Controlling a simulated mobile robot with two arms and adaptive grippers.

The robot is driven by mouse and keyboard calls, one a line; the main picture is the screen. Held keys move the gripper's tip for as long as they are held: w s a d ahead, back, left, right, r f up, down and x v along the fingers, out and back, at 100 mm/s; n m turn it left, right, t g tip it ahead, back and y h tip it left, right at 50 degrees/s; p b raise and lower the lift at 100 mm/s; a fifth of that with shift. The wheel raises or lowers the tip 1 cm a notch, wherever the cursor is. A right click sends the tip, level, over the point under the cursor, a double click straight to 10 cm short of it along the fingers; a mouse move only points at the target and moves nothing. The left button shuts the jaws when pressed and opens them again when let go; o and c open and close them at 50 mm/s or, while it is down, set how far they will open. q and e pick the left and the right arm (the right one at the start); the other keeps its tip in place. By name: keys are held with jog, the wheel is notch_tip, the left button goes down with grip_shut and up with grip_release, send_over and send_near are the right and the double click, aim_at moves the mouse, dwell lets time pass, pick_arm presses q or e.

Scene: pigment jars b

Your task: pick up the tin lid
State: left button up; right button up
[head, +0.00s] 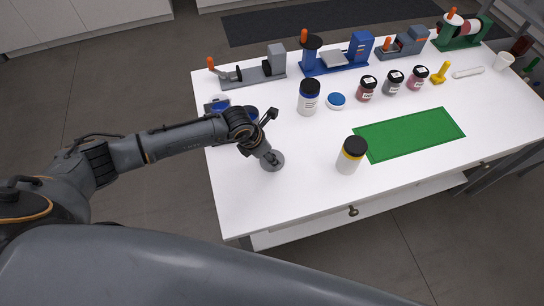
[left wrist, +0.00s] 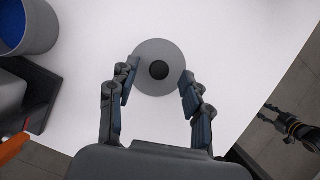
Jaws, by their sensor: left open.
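The tin lid is a flat grey disc with a dark knob in its middle. It lies on the white table near its left front part in the head view (head: 277,165), and it shows at the top centre of the left wrist view (left wrist: 158,47). My left gripper (head: 268,153) is low over the lid. In the left wrist view its open fingers (left wrist: 158,80) stand one on each side of the knob, over the lid's edges. Contact cannot be told. My right gripper (left wrist: 275,115) seems to show small at the right edge of the left wrist view.
A yellow-banded jar (head: 350,156) stands right of the lid, beside a green mat (head: 410,133). Clamp-like devices line the back. A blue-filled container (left wrist: 28,25) is near the left gripper.

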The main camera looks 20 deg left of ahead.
pick_arm(q)
jog(key=shift+w+d+f, duration=0.15)
jog(key=shift+w+f, duration=0.05)
jog(key=shift+f, duration=0.45)
grip_shut()
jog(key=shift+r, duration=0.15)
